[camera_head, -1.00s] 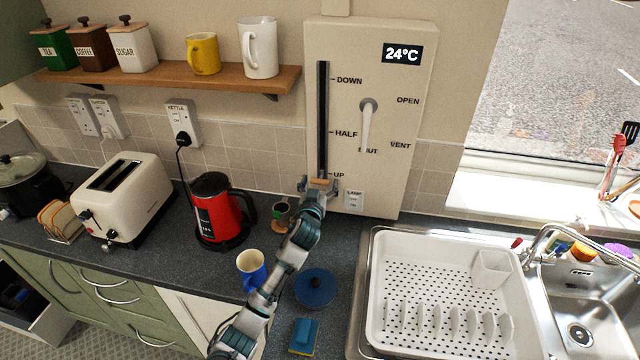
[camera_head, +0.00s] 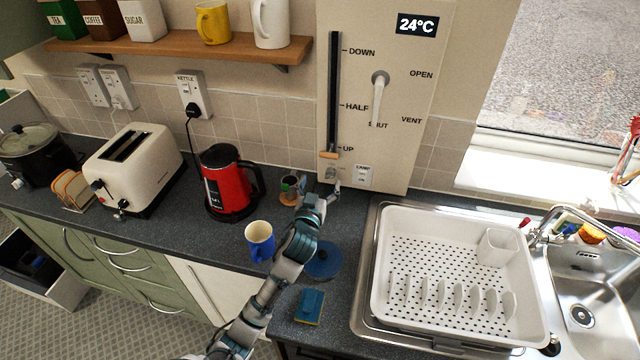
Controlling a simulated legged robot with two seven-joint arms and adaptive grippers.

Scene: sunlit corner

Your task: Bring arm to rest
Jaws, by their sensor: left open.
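My left arm reaches up from the bottom of the view across the dark counter (camera_head: 222,240). My left gripper (camera_head: 331,188) is open and empty at the foot of the wall panel (camera_head: 400,130). It is just below the slider's orange handle (camera_head: 328,155), with a small gap between them. The handle sits low in its slot, by the UP mark. My right gripper is not in view.
A blue mug (camera_head: 259,240), a dark blue round lid (camera_head: 323,260) and a sponge (camera_head: 310,306) lie close to my left arm. A red kettle (camera_head: 228,182) stands to the left. A white dish rack (camera_head: 450,270) fills the right side.

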